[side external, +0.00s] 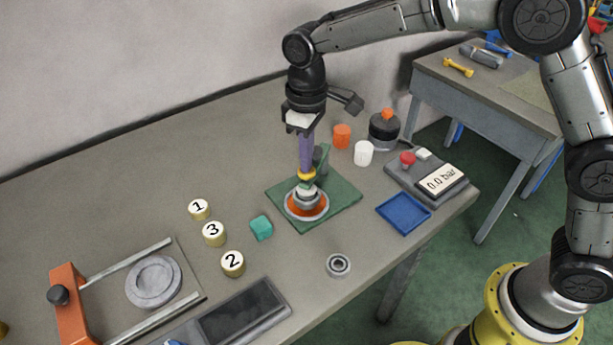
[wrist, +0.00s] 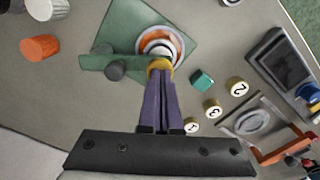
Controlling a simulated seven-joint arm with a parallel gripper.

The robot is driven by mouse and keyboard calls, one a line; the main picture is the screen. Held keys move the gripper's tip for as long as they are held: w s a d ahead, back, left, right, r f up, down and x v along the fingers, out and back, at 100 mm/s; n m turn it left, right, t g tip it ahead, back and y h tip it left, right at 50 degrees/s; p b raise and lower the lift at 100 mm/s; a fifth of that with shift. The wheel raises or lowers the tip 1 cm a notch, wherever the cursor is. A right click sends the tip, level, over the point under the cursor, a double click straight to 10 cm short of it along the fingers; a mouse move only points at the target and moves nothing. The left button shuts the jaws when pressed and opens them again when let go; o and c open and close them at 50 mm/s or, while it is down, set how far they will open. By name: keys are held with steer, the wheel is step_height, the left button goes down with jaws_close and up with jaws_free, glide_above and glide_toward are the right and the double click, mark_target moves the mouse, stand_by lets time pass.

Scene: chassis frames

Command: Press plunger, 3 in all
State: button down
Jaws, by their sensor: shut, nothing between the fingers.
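My gripper (side external: 306,176) has purple fingers with yellow tips and points straight down, shut and empty. Directly below the tips is a round plunger-like piece (side external: 307,199), grey and white in the middle with an orange ring and a pale rim. It sits on a green base plate (side external: 345,205) with a green upright bracket (side external: 321,158) beside it. In the wrist view the fingertips (wrist: 160,66) overlap the near edge of the round piece (wrist: 168,42). I cannot tell whether they touch it. The fingers hide part of its top.
A gauge box reading 0.0 bar (side external: 442,180) with a red knob (side external: 407,158) stands at the right, near a blue tray (side external: 404,214). A teal cube (side external: 261,228) and numbered yellow cylinders (side external: 213,233) lie left. Orange (side external: 342,136) and white (side external: 363,153) cylinders stand behind.

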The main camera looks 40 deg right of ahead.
steer(key=shift+f, duration=0.45)
steer(key=shift+r, duration=1.25)
steer(key=shift+f, duration=0.35)
steer(key=shift+f, duration=0.4)
